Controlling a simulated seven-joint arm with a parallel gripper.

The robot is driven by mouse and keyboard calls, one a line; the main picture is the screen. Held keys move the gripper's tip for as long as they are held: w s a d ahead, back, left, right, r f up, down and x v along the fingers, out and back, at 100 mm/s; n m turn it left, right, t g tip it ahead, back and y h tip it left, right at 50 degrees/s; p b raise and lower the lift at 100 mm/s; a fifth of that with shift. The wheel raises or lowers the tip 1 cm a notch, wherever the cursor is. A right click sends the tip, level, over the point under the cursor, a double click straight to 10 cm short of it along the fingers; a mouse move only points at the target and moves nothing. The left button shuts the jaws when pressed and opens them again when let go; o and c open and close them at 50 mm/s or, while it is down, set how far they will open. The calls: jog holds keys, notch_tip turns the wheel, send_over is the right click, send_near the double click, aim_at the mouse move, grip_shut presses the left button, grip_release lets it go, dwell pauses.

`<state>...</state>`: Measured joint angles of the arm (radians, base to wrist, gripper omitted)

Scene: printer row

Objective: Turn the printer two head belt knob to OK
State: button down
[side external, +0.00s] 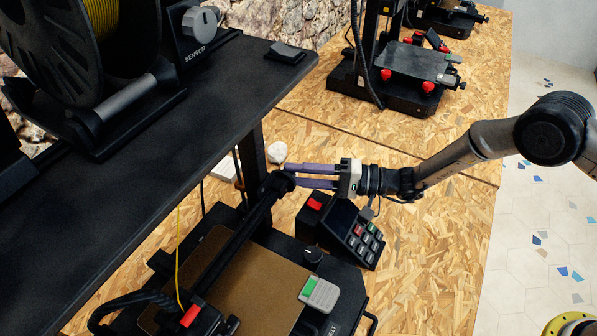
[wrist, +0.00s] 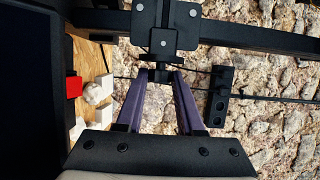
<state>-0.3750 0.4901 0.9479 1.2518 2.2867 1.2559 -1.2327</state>
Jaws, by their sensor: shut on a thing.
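The nearest printer's dark gantry beam (side external: 240,225) runs diagonally to a black end piece. My gripper (side external: 287,177) reaches in from the right with two purple fingers, shut on a small black knob at that end. In the wrist view my gripper (wrist: 161,78) has its fingertips on either side of the black knob (wrist: 160,75), which sits below a square black bracket (wrist: 163,25). The fingers hide much of the knob. I cannot read any OK mark or tell which way the knob is turned.
A grey knob marked SENSOR (side external: 200,22) is on the black shelf (side external: 230,80) at upper left. A control box with keys (side external: 362,240) stands just below my gripper. Another printer (side external: 400,75) is behind. Bare wooden bench (side external: 430,240) lies to the right.

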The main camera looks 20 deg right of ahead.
jog(key=shift+s+f+y, duration=0.1)
jog(key=shift+f+y, duration=0.05)
jog(key=shift+y, duration=0.15)
dwell(0.4)
jog(key=c, duration=0.5)
grip_release()
jog(key=v, duration=1.3)
jog(key=shift+s+d, duration=0.15)
jog(key=shift+d, duration=0.2)
